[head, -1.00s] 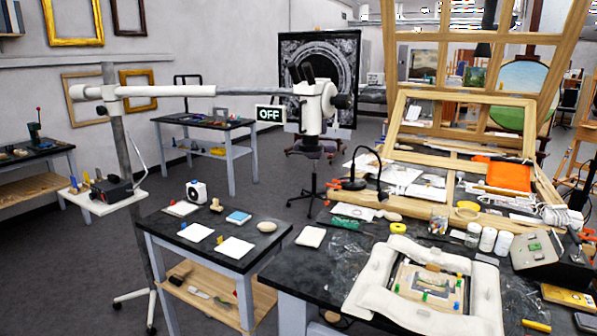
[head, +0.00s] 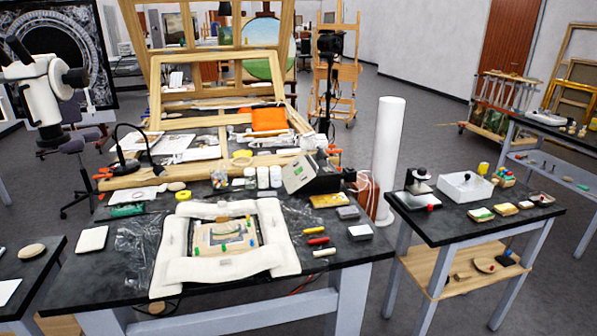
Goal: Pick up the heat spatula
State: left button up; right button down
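I cannot pick out the heat spatula for certain. Three small tools or sticks lie on the dark worktable (head: 125,235), right of the white padded frame: a yellow one (head: 314,230), a red one (head: 318,241) and a pale one (head: 324,252). They are too small to identify. A grey control box (head: 312,175) with a green display stands behind them, with a white cable beside it. The white padded frame (head: 170,240) surrounds a gilt fragment (head: 222,238) with small coloured clips or pegs. Neither of my grippers shows in the head view.
A side table (head: 440,225) at the right carries a white box (head: 465,187) and small items. Floor shows between the right-hand tables.

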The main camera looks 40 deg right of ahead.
aim_at(320, 150)
jog(key=i+l+z, duration=0.3)
jog(key=z, duration=0.2)
jog(key=i+l+z, duration=0.15)
jog(key=i+z, duration=0.65)
jog(key=z, duration=0.15)
